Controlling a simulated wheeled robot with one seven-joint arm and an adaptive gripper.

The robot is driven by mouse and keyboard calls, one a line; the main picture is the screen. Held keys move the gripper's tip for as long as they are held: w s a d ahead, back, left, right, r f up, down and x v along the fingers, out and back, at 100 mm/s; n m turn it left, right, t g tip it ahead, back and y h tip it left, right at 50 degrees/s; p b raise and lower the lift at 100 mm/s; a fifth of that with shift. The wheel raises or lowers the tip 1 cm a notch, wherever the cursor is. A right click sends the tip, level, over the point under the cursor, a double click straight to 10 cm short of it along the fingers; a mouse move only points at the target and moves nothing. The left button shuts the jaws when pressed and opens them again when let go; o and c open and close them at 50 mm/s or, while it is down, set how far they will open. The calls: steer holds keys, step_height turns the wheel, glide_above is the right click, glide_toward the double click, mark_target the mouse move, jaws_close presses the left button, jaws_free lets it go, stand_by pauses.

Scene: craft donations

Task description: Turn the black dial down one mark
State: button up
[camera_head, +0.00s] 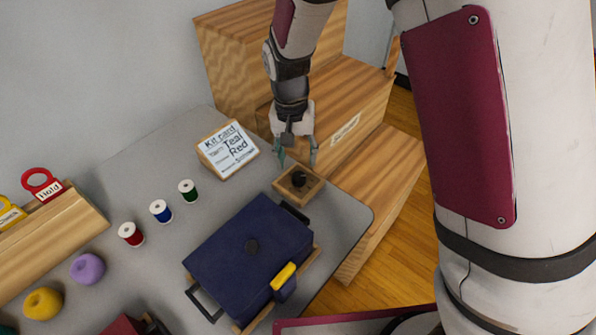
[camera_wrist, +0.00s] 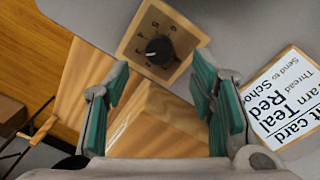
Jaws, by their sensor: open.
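The black dial (camera_head: 298,180) sits on a small square wooden box (camera_head: 288,190) at the right end of the grey table. In the wrist view the black dial (camera_wrist: 158,50) has a pale pointer line, with small dark marks around it on the wooden face (camera_wrist: 135,45). My gripper (camera_head: 297,160) is open and empty, just above and behind the box. In the wrist view my gripper's teal fingertips (camera_wrist: 160,85) are spread on either side below the dial, apart from it.
A kit card (camera_head: 228,148) stands left of the dial box. A dark blue case (camera_head: 248,250) with a yellow-topped latch (camera_head: 284,281) lies in front. Thread spools (camera_head: 160,211) and yarn balls (camera_head: 88,268) are farther left. Wooden steps (camera_head: 345,120) rise behind and right.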

mark_target(299, 176)
steer(key=f, duration=0.6)
steer(key=shift+d+f+b, duration=0.1)
steer(key=shift+d+b, duration=0.1)
steer(key=shift+b, duration=0.1)
steer(key=c, duration=1.2)
